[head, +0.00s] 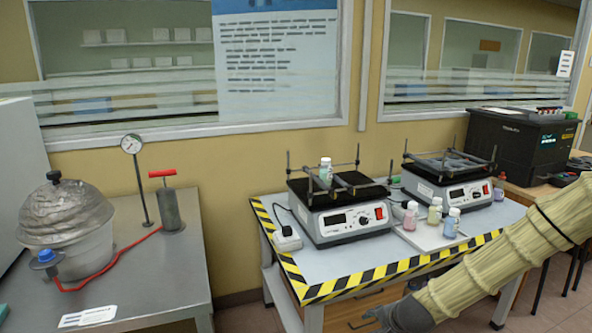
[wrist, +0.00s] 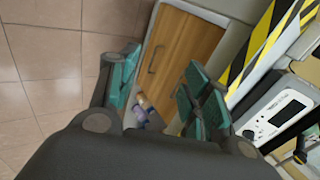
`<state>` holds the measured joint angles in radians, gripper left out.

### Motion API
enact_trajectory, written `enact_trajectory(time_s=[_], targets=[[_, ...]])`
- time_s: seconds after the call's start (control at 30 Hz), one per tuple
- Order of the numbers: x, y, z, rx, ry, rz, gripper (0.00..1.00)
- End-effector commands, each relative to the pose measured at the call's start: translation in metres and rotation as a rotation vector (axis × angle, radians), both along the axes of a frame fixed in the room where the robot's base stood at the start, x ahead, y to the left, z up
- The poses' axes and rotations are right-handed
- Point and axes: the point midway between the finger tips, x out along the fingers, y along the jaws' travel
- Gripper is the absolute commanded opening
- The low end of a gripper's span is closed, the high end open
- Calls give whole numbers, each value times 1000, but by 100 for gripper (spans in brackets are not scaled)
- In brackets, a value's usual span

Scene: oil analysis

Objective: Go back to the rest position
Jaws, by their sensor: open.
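My gripper shows in the wrist view (wrist: 160,85), with its two teal-padded fingers apart and nothing held between them. In the head view the gripper end (head: 392,316) is dark grey and partly cut off at the lower edge, in front of the striped table. My arm in its beige sleeve reaches in from the right. Pink (head: 411,216), yellowish (head: 434,210) and blue-purple (head: 452,223) bottles stand on a pale tray (head: 425,240) between the two shakers.
The right shaker (head: 449,185) stands farther back. A table (head: 262,233) with yellow-black edging holds both shakers. A steel bench (head: 160,280) at left bears a domed vessel (head: 68,222), gauge (head: 131,145) and pump (head: 168,210). In the wrist view, small purplish objects (wrist: 141,108) are unclear.

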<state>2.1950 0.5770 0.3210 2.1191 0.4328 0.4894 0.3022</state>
Motion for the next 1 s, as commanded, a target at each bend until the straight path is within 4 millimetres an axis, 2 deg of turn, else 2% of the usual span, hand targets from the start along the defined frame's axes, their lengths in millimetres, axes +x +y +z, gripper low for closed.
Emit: enact_trajectory(time_s=[0.03,0.2,0.43,0.57,0.7,0.83,0.9,1.0], targets=[[-24,6,-17,-49,37,57,48],[-103,16,-72,-198,133,261,48],[-219,19,-120,-352,257,560,48],[-285,16,-134,-413,322,736,48],[-349,11,-138,-458,380,913,48],[-390,6,-137,-478,415,1035,48],[-404,3,-136,-483,427,1075,48],[-415,2,-136,-486,435,1109,48]])
